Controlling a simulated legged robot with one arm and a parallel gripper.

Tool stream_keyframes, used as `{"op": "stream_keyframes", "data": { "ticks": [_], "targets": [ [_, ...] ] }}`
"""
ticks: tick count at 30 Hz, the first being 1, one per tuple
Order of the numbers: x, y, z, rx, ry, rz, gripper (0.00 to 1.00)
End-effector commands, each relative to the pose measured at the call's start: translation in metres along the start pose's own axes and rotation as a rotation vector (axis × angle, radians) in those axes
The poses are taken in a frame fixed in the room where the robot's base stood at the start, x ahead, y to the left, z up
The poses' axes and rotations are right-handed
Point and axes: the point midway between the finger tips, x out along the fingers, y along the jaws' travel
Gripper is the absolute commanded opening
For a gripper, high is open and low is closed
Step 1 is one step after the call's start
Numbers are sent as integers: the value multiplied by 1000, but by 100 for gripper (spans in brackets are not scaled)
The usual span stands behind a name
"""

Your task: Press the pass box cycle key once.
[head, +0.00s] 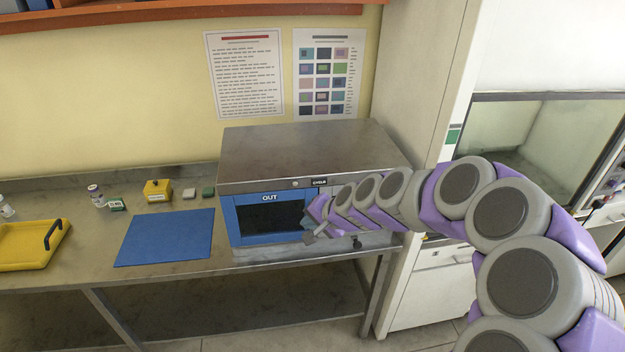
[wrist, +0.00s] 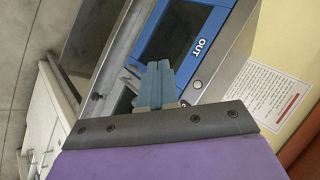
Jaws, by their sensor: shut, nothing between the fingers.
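The pass box (head: 300,150) is a steel cabinet on the bench, with a blue-framed door marked OUT (head: 270,199) and a dark window. A small dark label (head: 319,182), probably reading CYCLE, sits on its front above the door's right side. My gripper (head: 308,234) is in front of the door's lower right. In the wrist view my gripper (wrist: 158,67) has its blue-grey fingers together and empty, over the door (wrist: 178,45). I cannot tell whether they touch the box.
A blue mat (head: 165,238) lies left of the box. A dark knob (head: 357,242) juts from the box's lower front. A hooded cabinet (head: 540,130) stands at right.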

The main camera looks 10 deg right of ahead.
Motion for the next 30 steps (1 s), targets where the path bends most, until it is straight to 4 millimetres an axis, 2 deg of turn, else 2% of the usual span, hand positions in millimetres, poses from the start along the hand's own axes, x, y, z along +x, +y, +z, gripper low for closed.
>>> {"op": "stream_keyframes", "data": {
  "ticks": [1, 3, 7, 14, 26, 30],
  "targets": [
    [5, 5, -16, 47, 27, -8, 0],
    [12, 8, -35, 98, 69, -21, 0],
    [26, 13, -52, 164, 126, -27, 0],
    [35, 12, -59, 199, 170, -28, 0],
    [30, 21, -76, 210, 167, -39, 0],
    [38, 16, -83, 209, 167, -36, 0]
  ]
}}
